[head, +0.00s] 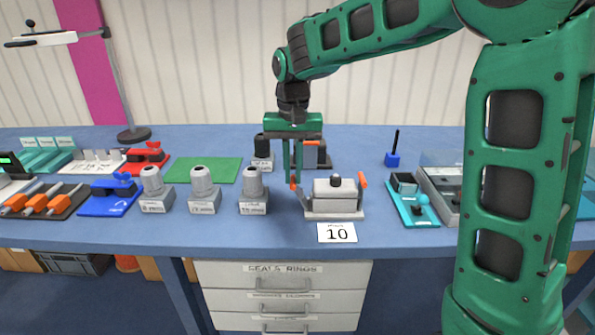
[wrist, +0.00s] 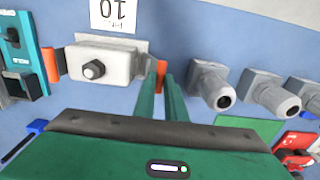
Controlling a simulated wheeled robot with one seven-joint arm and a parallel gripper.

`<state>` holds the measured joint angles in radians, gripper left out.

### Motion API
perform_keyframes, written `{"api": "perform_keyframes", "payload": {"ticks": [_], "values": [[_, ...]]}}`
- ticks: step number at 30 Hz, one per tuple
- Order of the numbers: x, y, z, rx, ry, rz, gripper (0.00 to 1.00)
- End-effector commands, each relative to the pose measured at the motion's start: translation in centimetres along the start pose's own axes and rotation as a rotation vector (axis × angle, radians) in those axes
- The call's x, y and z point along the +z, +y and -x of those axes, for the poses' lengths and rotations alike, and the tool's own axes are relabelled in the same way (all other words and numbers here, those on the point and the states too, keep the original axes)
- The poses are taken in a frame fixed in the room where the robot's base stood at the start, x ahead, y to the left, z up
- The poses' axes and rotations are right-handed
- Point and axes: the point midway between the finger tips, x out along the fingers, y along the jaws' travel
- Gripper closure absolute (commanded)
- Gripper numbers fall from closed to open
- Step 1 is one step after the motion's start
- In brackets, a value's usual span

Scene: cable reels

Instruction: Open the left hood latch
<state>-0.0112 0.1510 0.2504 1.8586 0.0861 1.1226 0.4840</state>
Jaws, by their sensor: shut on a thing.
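The grey connector hood (head: 334,197) with a black knob on top stands at the front of the bench, behind a card marked 10. Its left hood latch (head: 293,187) has an orange handle, which shows on the right of the hood in the wrist view (wrist: 161,75). My gripper (head: 295,182) points down at the hood's left side, its green fingers shut on this orange handle. The fingers partly hide the latch, and I cannot tell how far it has swung. The right latch (head: 363,180), also orange, is at the hood's other side.
Several grey cylindrical fittings on blocks (head: 252,190) stand close left of the hood. A teal tray (head: 412,203) lies to the right. A green mat (head: 203,169) lies back left. The card (head: 337,233) is at the front edge.

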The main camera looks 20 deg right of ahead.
Motion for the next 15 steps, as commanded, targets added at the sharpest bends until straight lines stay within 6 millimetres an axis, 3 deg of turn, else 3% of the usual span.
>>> {"api": "perform_keyframes", "payload": {"ticks": [10, 14, 15], "values": [[-0.1, -3.4, -1.4, -0.005, 0.005, 0.005, 1.0], [-0.2, -2.9, -1.3, -0.005, 0.006, -0.003, 0.71], [-0.2, -2.8, -1.3, -0.004, 0.005, -0.004, 0.7]]}}
